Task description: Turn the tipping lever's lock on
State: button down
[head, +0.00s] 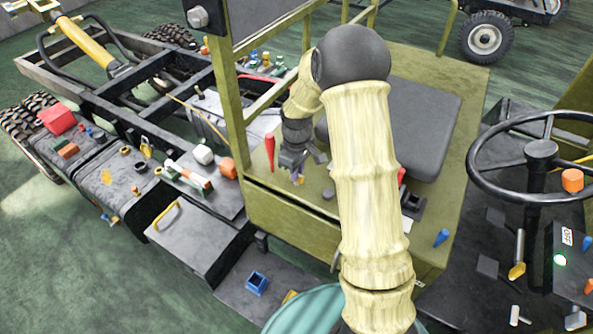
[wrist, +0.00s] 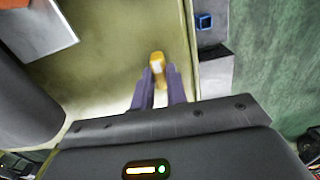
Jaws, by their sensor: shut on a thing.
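A small yellow-orange knob (wrist: 157,60) stands out from the olive panel in the wrist view. The purple fingers of my gripper (wrist: 159,76) are closed on its two sides, and their tips hide its lower part. In the head view my gripper (head: 297,173) is low over the olive cab deck (head: 290,212), left of the seat. My gripper hides the knob there. A red lever handle (head: 270,150) stands upright just left of my gripper, apart from it. I cannot tell from any marking which part is the tipping lever's lock.
The black seat (head: 425,115) is right of my arm, with the steering wheel (head: 541,150) farther right. An olive post (head: 228,110) rises left of my gripper. A blue lever (head: 441,238) and small loose parts (head: 190,175) lie around.

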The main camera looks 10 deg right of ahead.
jog(key=m+b, duration=0.1)
jog(key=m, duration=0.3)
jog(key=m+b, duration=0.1)
jog(key=m, duration=1.2)
jog(key=shift+m, duration=0.4)
dwell(0.3)
jog(key=c, duration=1.4)
grip_release()
